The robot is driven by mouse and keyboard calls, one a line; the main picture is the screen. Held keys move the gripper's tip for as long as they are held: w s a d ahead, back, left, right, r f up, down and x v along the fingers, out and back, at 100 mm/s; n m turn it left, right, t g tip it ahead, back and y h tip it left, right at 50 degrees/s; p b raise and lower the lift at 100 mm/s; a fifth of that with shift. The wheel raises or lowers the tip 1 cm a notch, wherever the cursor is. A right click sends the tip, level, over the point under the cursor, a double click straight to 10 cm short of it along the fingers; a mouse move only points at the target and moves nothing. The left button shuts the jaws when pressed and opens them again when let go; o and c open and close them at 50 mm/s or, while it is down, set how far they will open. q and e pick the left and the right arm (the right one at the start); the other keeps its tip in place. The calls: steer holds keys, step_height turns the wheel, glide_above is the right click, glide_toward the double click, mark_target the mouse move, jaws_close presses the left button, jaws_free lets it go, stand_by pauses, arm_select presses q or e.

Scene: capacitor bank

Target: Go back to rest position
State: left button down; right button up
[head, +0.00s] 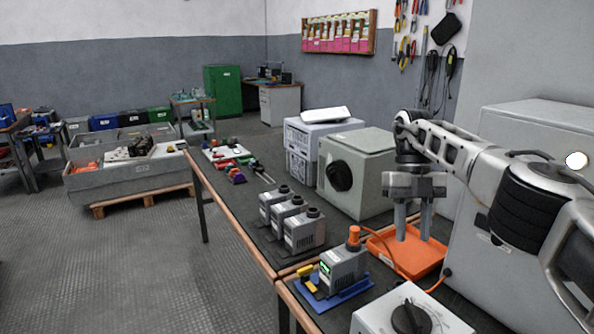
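My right gripper (413,222) points straight down over an orange tray (428,262) on the workbench. Its two fingers are apart, and I see nothing between them. The fingertips are over the tray's rear left part; I cannot tell whether they touch it. My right arm comes in from the right edge. My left gripper is out of view. A grey capacitor unit (341,262) with a green light and an orange cap stands on a blue plate (312,299), left of the tray. Several like grey units (304,232) stand in a row farther back on the bench.
A grey-green box with a black knob (368,170) stands close behind my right gripper. A white box with a dial (440,316) is at the front edge. A large grey cabinet (530,120) is on the right. Hand tools (232,160) lie at the far bench end. Open floor (120,260) is on the left.

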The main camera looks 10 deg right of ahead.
steer(key=s+a+f+n+y, duration=0.2)
steer(key=a+f+y, duration=0.2)
steer(key=a+f, duration=0.55)
steer(key=s+a+f+n+y, duration=0.1)
steer(key=s+a+f+y, duration=0.15)
steer(key=a+f, duration=0.7)
steer(key=s+a+r+m+t+y, duration=0.2)
steer(key=s+a+m+t+y, duration=0.15)
steer(key=a+y, duration=0.4)
steer(key=s+a+r+m+t+y, duration=0.1)
steer(key=s+a+m+t+y, duration=0.3)
steer(key=a, duration=0.7)
steer(key=s+d+f+m+t+h, duration=0.1)
steer(key=d+f+m+t+h, duration=0.1)
steer(key=d+m+t+h, duration=0.6)
steer(key=d+f+m+t+h, duration=0.1)
steer(key=d+f+m+t, duration=0.2)
steer(key=m, duration=0.9)
steer(key=s+d+f+m+g+h, duration=0.2)
steer(key=s+d+f+m+h, duration=0.1)
steer(key=s+d+m, duration=0.1)
steer(key=s+d+f+m+g+h, duration=0.1)
steer(key=s+d+f+m+h, duration=0.2)
steer(key=s+d, duration=0.4)
steer(key=shift+s+f+m+g+h, duration=0.15)
steer(key=shift+s+m+g+h, duration=0.2)
steer(key=shift+s, duration=0.4)
steer(key=shift+d, duration=0.1)
